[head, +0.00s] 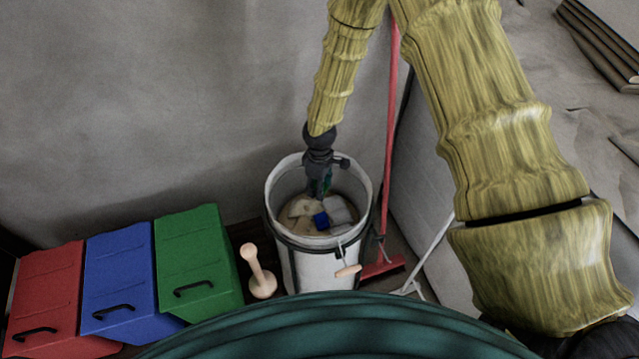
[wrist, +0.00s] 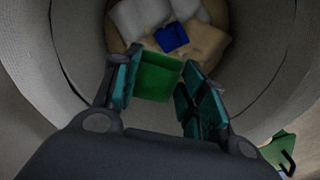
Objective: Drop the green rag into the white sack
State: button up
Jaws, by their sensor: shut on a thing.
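The white sack (head: 300,262) stands open at the centre of the head view, with a dark band and a wooden-handled bail. Its pale wall also shows in the wrist view (wrist: 28,70). My gripper (head: 322,188) reaches down inside its mouth. In the wrist view my gripper (wrist: 158,88) has teal fingers shut on the green rag (wrist: 157,76), which shows between them above the contents. In the head view the rag is mostly hidden by the gripper. A blue cloth (head: 321,221) and pale cloths (head: 339,208) lie at the bottom of the sack.
Red (head: 55,290), blue (head: 122,270) and green (head: 195,255) lidded bins stand in a row at left. A wooden peg-like object (head: 258,272) stands between the green bin and the sack. A red-handled broom (head: 390,130) leans at right of the sack. A wall rises behind.

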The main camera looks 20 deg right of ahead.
jog(key=shift+f, duration=0.65)
jog(key=o, duration=0.8)
jog(key=shift+c, duration=0.2)
notch_tip(320, 180, up, 12)
jog(key=shift+r, duration=0.1)
